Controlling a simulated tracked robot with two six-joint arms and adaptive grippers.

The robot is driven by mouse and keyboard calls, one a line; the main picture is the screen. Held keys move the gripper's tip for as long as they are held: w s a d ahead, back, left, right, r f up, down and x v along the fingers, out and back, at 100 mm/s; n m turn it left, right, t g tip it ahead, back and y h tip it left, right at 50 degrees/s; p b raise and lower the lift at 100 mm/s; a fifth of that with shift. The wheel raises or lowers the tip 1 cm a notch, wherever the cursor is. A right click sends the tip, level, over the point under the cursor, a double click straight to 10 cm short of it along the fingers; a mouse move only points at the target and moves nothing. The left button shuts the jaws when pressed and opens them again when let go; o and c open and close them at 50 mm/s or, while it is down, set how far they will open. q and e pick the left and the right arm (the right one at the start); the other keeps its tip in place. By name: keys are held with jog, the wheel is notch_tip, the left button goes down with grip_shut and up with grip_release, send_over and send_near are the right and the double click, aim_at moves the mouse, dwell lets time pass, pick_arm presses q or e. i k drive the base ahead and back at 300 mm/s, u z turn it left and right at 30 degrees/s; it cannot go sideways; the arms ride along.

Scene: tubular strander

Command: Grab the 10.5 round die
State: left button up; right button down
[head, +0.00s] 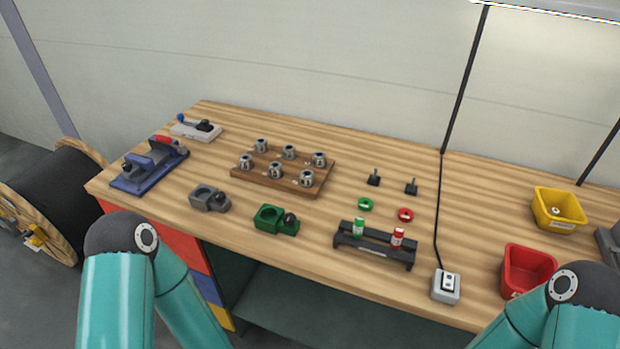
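Several round metal dies stand in two rows on a brown wooden block (318,191) in the middle left of the workbench. Among them are a back-left die (261,146), a front-middle die (275,171) and a front-right die (306,179). Small white labels lie by them, too small to read, so I cannot tell which is the 10.5 round die. My teal left and right arms show at the bottom edge, but neither gripper is in view.
Near the front edge are a grey holder (208,198), a green holder (270,218), a black rack (374,249) and a switch box (446,287) with a cable. A blue vise-like device (150,167) stands left. Red (528,270) and yellow (558,210) bins stand right.

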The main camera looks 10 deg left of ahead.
aim_at(307, 176)
jog(key=z, duration=1.9)
jog(key=i, duration=0.1)
jog(key=u, duration=3.35)
jog(key=k, duration=0.85)
jog(key=z, duration=0.15)
jog(key=i, duration=0.5)
jog(key=z, duration=0.1)
